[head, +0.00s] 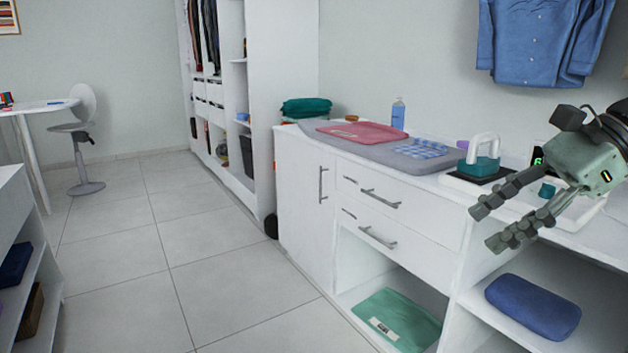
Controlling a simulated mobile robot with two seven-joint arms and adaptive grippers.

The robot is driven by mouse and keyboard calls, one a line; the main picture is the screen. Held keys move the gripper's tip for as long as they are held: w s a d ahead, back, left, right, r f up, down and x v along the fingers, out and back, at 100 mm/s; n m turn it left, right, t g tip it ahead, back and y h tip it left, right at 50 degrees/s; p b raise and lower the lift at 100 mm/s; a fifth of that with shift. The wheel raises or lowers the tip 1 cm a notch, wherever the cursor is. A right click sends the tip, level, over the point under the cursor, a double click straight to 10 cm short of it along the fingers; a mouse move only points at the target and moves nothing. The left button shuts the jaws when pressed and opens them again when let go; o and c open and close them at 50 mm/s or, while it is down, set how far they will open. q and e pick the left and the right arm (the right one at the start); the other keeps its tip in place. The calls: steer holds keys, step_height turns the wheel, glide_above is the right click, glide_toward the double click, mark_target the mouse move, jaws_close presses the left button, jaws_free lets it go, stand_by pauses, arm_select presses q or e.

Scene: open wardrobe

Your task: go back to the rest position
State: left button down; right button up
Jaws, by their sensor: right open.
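My right gripper (496,220) comes in from the right edge. Its two dark ribbed fingers are apart and point left and down, with nothing between them. In the picture it shows in front of the right part of the white counter (455,190), over its front edge. Whether it touches the counter cannot be told, but it looks clear of it. My left gripper is out of view.
On the counter are a grey mat (345,132), a red folded cloth (368,132), a blue checked cloth (419,149), a bottle (398,114) and a white-handled green device (480,160). Below lie a green cloth (410,320) and a blue bundle (533,306). The tiled floor (170,250) is clear.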

steer(key=w+d+f+m+t+h, duration=0.1)
steer(key=w+d+f+m+t, duration=0.5)
steer(key=m, duration=0.6)
steer(key=w+d+f+m+t+h, duration=0.1)
steer(key=w+d+f+m+t, duration=0.35)
steer(key=m+t, duration=0.55)
steer(key=s+d+f+m+g+h+p, duration=0.15)
steer(key=f+m+h, duration=0.25)
steer(key=f+m, duration=0.45)
steer(key=s+d+f+m+g+h, duration=0.3)
steer(key=f+m+h, duration=0.2)
steer(key=f+m, duration=0.35)
steer(key=s+a+f+m+g, duration=0.1)
steer(key=s+f+m+g, duration=0.1)
steer(key=s+f+m, duration=0.3)
steer(key=s+a+f+g, duration=0.2)
steer(key=f, duration=0.4)
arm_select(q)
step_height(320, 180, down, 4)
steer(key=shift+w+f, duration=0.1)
arm_select(e)
steer(key=s+a+f+m+g+y, duration=0.1)
steer(key=s+a+f+m+g, duration=0.5)
steer(key=s+a+f, duration=0.6)
steer(key=s+a+g, duration=0.1)
steer(key=s, duration=0.2)
steer(key=shift+s+a+f+m+y, duration=0.25)
steer(key=shift+a+f+m+y, duration=0.05)
steer(key=shift+a+f+m, duration=0.1)
